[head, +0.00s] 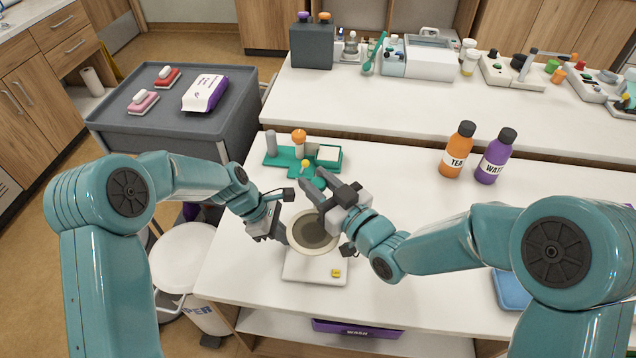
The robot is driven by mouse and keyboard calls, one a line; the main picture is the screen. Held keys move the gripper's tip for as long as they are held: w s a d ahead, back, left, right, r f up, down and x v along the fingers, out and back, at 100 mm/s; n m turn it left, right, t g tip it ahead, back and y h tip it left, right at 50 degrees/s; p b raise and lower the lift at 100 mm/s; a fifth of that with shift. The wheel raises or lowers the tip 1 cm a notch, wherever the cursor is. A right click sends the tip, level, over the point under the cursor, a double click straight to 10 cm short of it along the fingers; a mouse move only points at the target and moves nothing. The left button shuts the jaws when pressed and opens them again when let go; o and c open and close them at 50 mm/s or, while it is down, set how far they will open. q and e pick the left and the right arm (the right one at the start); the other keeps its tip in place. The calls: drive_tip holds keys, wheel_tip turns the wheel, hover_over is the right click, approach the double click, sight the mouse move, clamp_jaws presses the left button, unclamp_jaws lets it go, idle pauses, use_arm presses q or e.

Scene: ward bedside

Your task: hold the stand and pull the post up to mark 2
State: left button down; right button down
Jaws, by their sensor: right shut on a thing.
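The stand (302,270) is a white base plate with a small yellow part at its right front, near the front of the table. Above it shows a round cream piece with a dark grey middle (314,232), which looks like the top of the post. The shaft and any marks are hidden from this view. My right gripper (315,196) is at the upper edge of the round piece, shut on the post; the contact itself is hard to see. My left gripper (284,236) is low at the left side of the round piece, by the base; its jaws are partly hidden.
Behind the grippers is a green rack (275,158) with a grey peg and an orange-topped peg. An orange bottle (457,152) and a purple bottle (494,158) stand to the right. A blue tray (510,290) lies at right front. The table's middle right is clear.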

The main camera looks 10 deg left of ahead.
use_arm(q)
drive_tip(key=shift+s, duration=0.1)
use_arm(e)
wheel_tip(320, 180, up, 4)
drive_tip(key=shift+r, duration=0.2)
drive_tip(key=shift+f, duration=0.1)
drive_tip(key=c, duration=0.8)
unclamp_jaws()
drive_tip(key=shift+d, duration=0.1)
drive_tip(key=v, duration=1.2)
drive_tip(key=shift+f, duration=0.1)
